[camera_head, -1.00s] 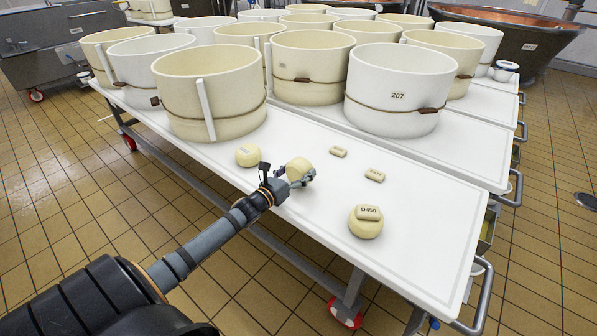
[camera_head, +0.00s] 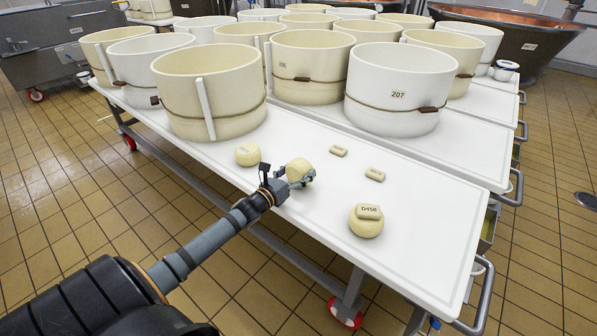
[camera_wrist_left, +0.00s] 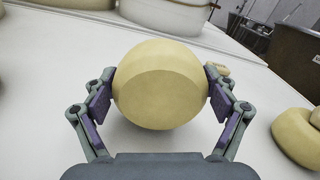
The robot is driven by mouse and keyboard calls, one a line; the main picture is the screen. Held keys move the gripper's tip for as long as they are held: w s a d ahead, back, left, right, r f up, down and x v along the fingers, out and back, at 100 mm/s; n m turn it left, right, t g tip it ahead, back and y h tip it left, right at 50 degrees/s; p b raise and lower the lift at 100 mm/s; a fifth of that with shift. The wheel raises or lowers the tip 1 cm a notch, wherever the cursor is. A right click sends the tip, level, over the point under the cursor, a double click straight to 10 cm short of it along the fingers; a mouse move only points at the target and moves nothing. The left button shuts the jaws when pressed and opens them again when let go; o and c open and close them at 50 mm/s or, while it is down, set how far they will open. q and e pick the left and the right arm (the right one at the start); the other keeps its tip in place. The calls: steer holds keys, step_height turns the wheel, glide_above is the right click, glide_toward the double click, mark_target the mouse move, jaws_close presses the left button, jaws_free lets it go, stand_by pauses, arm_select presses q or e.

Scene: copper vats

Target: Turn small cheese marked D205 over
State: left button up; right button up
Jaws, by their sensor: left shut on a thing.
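My left gripper (camera_head: 290,180) is shut on a small pale yellow cheese (camera_head: 299,169) near the front edge of the white table (camera_head: 420,225). In the left wrist view the cheese (camera_wrist_left: 160,85) sits between the two finger pads (camera_wrist_left: 160,105), one on each side. It appears tilted, with a flat face and a rounded side showing. No D205 mark can be read on it in either view. Whether it touches the table is hard to tell. My right gripper is not in view.
Another small cheese (camera_head: 247,154) lies to the left. A cheese (camera_head: 365,226) with a block marked D458 (camera_head: 369,211) on top stands to the right. Two small blocks (camera_head: 338,151) (camera_head: 375,174) lie behind. Large cream and white vats, one marked 207 (camera_head: 398,95), fill the back. The table's front right is bare.

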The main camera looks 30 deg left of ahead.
mark_target(299, 162)
arm_select(q)
steer(key=shift+f+b, duration=0.3)
steer(key=shift+f, duration=0.05)
stand_by(0.4)
steer(key=o, duration=1.5)
step_height(299, 162, up, 8)
steer(key=p, duration=0.8)
steer(key=shift+s+d+f, duration=0.1)
steer(key=shift+f, duration=0.1)
steer(key=s+d+r+p, duration=0.5)
steer(key=d+r+p, duration=0.2)
steer(key=p, duration=0.3)
steer(key=s+d+r+p, duration=0.4)
steer(key=d+r+p, duration=0.4)
steer(key=d+p, duration=0.2)
steer(key=shift+s+n+y+p, duration=0.3)
steer(key=shift+s+n+y, duration=0.05)
steer(key=shift+n+y, duration=0.05)
